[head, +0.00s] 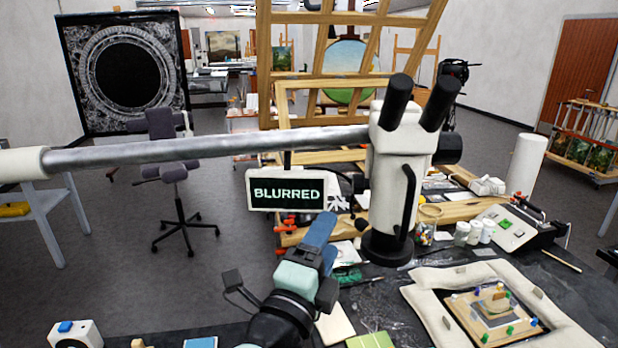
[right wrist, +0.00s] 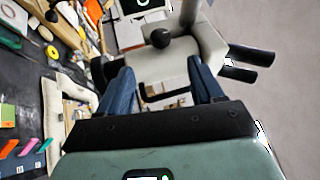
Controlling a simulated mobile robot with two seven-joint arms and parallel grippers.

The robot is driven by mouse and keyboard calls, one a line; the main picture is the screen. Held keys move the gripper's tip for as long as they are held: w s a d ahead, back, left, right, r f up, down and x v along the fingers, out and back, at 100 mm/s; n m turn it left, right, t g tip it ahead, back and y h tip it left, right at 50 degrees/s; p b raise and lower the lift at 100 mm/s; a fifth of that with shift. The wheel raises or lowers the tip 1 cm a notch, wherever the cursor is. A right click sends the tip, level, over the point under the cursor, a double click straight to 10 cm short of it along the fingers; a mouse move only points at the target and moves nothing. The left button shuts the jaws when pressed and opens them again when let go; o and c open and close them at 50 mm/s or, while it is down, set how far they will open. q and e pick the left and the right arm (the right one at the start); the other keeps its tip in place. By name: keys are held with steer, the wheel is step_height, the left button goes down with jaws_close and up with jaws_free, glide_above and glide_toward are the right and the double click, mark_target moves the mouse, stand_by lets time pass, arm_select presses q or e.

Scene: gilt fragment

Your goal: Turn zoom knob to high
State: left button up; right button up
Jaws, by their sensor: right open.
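The white microscope (head: 392,165) with black eyepieces hangs from a grey horizontal pole. It also shows in the right wrist view (right wrist: 185,60), seen close up past my fingers. There a black round knob (right wrist: 160,38) sits on its body, beyond my fingertips and apart from them. I cannot read any zoom marking or the knob's setting. A small screen (head: 287,190) left of the microscope reads "BLURRED". My right gripper (head: 325,222) has blue fingers, open and empty, at the lower left of the microscope. It also shows in the wrist view (right wrist: 162,82). My left gripper is not in view.
A gilt fragment (head: 492,308) lies in a white padded frame (head: 425,300) on the dark table below the microscope. Jars (head: 474,232) and a box with a green display (head: 510,225) stand behind it. The grey pole (head: 210,147) crosses the left side. A wooden easel stands behind.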

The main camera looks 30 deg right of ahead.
mark_target(354, 190)
steer(key=p+x, duration=0.3)
steer(key=x, duration=0.9)
steer(key=shift+d+r+p, duration=0.1)
steer(key=shift+d+p, duration=0.05)
steer(key=shift+p, duration=0.25)
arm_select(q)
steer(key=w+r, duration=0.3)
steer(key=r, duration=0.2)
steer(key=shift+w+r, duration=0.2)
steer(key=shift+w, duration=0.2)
arm_select(e)
steer(key=shift+w+d, duration=0.3)
steer(key=shift+d, duration=0.15)
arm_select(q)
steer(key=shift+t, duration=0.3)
